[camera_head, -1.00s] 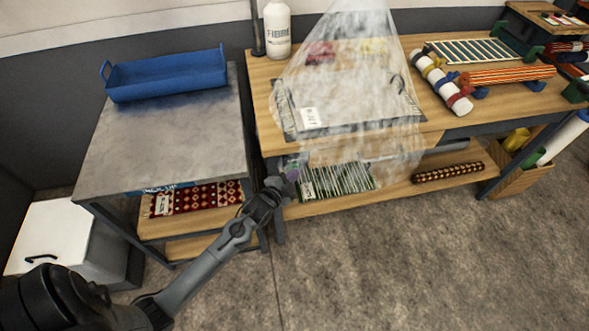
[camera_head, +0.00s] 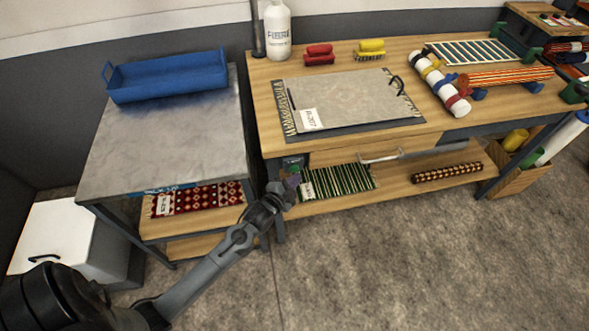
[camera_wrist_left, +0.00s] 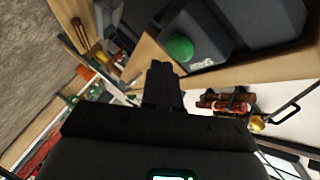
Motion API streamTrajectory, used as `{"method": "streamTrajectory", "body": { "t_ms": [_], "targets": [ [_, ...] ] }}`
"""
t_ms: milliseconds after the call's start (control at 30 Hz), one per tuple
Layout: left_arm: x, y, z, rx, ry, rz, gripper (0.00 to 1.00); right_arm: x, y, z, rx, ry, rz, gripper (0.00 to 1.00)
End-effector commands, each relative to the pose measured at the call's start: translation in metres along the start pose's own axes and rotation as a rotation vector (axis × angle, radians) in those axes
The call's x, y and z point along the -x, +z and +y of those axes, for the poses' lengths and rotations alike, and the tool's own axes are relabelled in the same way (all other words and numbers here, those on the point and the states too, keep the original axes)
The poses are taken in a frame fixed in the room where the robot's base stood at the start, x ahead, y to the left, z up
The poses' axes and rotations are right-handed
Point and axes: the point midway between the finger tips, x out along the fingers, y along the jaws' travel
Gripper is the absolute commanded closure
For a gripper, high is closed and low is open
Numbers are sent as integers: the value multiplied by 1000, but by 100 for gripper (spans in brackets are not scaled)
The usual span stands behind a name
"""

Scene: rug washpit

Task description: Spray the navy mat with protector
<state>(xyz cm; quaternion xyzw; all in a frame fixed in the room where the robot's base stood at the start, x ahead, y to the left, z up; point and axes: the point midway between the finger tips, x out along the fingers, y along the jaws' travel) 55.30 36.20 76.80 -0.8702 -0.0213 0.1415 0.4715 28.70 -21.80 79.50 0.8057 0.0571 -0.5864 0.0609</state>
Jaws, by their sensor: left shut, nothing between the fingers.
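The navy mat (camera_head: 405,122) lies flat on the wooden bench, with fringed ends and a white tag. A pale grey layer covers its middle; I cannot tell what it is. My left gripper (camera_head: 284,188) is low at the bench's front left corner, beside a small dark box (camera_head: 293,165). In the left wrist view the shut, empty fingers (camera_wrist_left: 164,85) are close to a green button (camera_wrist_left: 180,48) on that dark box; I cannot tell if they touch. No spray shows over the mat now. My right gripper is out of view.
A white bottle (camera_head: 278,32), a red brush (camera_head: 320,55) and a yellow brush (camera_head: 370,48) stand behind the mat. Rolled rugs (camera_head: 438,82) lie to its right. A grey table (camera_head: 165,140) with a blue tray (camera_head: 168,76) stands left. The front floor is clear.

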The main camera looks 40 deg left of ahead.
Motion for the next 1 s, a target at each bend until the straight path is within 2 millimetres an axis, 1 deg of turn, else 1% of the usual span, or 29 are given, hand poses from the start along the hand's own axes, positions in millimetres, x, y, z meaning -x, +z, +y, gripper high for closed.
{"method": "streamTrajectory", "body": {
  "t_ms": [233, 367, 800, 1000],
  "targets": [
    [1, 0, 0, 0, 1, 0, 100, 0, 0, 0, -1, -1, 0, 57],
    [4, -3, 2, 0, 2, 0, 100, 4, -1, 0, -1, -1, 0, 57],
    [31, -23, 21, 0, 2, 0, 100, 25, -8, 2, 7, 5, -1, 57],
    [35, -25, 26, 0, 0, -1, 100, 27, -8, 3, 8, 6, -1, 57]
  ]
}}
